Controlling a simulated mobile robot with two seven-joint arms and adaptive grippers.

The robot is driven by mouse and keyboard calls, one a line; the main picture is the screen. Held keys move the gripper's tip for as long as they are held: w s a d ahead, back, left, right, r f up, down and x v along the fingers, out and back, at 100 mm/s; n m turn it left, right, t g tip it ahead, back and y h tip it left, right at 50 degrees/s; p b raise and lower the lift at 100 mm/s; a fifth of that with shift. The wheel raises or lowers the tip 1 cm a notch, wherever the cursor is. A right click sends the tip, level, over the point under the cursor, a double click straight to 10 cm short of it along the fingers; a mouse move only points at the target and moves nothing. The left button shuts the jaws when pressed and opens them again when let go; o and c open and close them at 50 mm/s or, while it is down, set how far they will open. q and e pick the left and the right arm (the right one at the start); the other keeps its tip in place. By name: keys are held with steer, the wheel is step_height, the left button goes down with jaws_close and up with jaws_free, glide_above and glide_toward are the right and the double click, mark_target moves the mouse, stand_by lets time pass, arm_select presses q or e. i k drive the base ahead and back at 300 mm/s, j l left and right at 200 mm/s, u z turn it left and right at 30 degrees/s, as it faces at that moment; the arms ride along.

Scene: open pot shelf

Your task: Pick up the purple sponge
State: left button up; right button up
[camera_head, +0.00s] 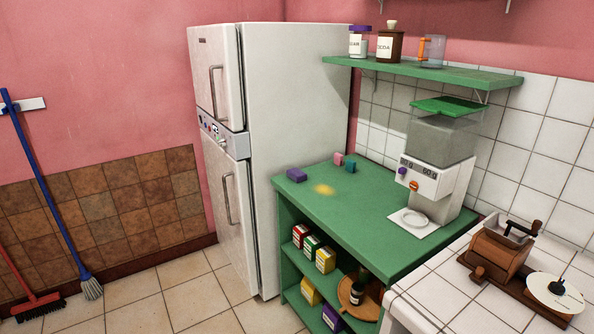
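A small purple sponge (297,175) lies on the green counter (350,215), near its front left corner, close to the fridge. A pink sponge (338,159) and a blue-teal sponge (350,164) sit further back on the same counter. Neither of my grippers shows in the head view.
A white fridge (290,120) stands left of the counter. A white dispensing machine (435,170) stands at the counter's right. A green wall shelf (430,72) with jars hangs above. A wooden grinder (500,250) sits on the tiled top at right. Tiled floor (170,290) is open at front left.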

mark_target(295, 173)
steer(key=i+j+z, duration=0.1)
steer(key=i+j, duration=0.3)
steer(key=i+j+z, duration=0.15)
steer(key=i+j, duration=0.2)
steer(key=i+j+z, duration=0.1)
steer(key=i+j, duration=0.25)
steer(key=j, duration=0.15)
steer(key=i+j+z, duration=0.1)
steer(key=i+j, duration=0.2)
steer(key=j, duration=0.2)
